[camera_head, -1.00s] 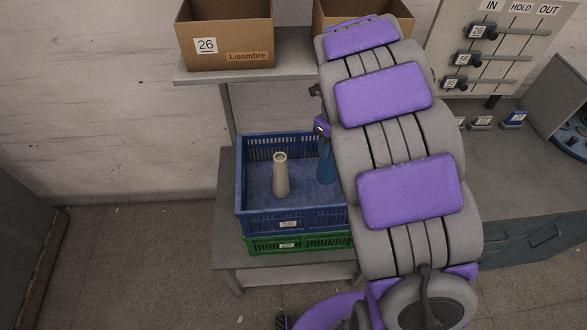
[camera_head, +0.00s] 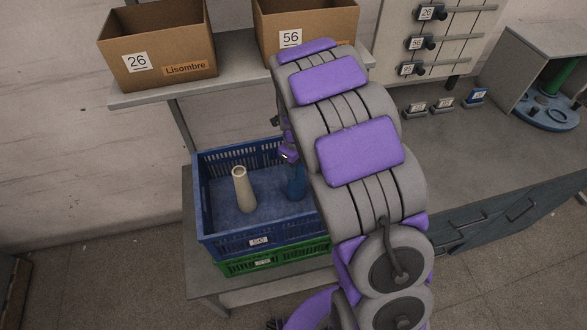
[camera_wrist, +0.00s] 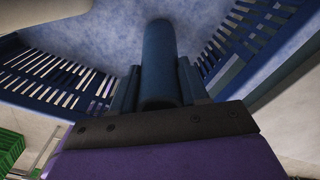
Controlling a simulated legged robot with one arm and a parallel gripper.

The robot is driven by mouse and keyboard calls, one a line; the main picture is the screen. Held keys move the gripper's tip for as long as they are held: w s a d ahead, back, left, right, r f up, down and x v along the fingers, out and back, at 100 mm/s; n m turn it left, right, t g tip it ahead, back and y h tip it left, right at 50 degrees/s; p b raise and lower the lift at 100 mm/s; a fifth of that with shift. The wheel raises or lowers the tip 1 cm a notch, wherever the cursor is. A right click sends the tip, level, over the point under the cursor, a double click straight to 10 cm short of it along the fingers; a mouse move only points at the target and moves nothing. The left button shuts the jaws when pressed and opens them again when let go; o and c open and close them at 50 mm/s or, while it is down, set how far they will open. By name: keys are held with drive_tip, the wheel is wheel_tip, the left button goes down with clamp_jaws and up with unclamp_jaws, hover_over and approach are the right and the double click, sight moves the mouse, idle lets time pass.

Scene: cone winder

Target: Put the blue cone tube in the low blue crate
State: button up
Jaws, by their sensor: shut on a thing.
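The blue cone tube (camera_head: 296,184) is upright at the right side of the low blue crate (camera_head: 203,199) in the head view, partly hidden by my arm. In the wrist view the tube (camera_wrist: 160,62) stands between my fingers against the crate's blue floor. My gripper (camera_wrist: 158,88) is shut on the tube, with one finger on each side. In the head view my gripper is mostly hidden behind my arm. I cannot tell whether the tube's base touches the crate floor.
A cream cone tube (camera_head: 244,190) stands in the blue crate, left of the blue tube. The blue crate sits on a green crate (camera_head: 271,261) on a low grey bench. Cardboard boxes marked 26 (camera_head: 157,45) and 56 (camera_head: 297,24) stand on a shelf above.

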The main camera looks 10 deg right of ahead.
drive_tip(key=shift+d+f, duration=0.15)
drive_tip(key=shift+f, duration=0.35)
drive_tip(key=shift+a, duration=0.9)
drive_tip(key=o, duration=0.9)
drive_tip(key=shift+a, duration=0.5)
drive_tip(key=shift+o, duration=0.9)
drive_tip(key=shift+d, duration=0.15)
drive_tip(key=shift+o, duration=0.4)
drive_tip(key=shift+d+r, duration=0.15)
drive_tip(key=shift+d, duration=0.95)
drive_tip(key=r+p, duration=0.1)
drive_tip(key=r, duration=0.5)
drive_tip(key=r+p, duration=0.1)
drive_tip(key=r, duration=0.5)
drive_tip(key=shift+a, duration=0.2)
drive_tip(key=shift+s+a+r, duration=0.1)
drive_tip(key=shift+s+a, duration=0.05)
drive_tip(key=shift+a, duration=0.25)
drive_tip(key=s+r+n+g, duration=0.1)
drive_tip(key=s+r+n, duration=0.2)
drive_tip(key=s+n, duration=1.1)
drive_tip(key=s+r+n, duration=0.4)
drive_tip(key=s+n, duration=1)
drive_tip(key=s, duration=0.6)
drive_tip(key=shift+d+n+g, duration=0.3)
drive_tip(key=shift+g, duration=0.1)
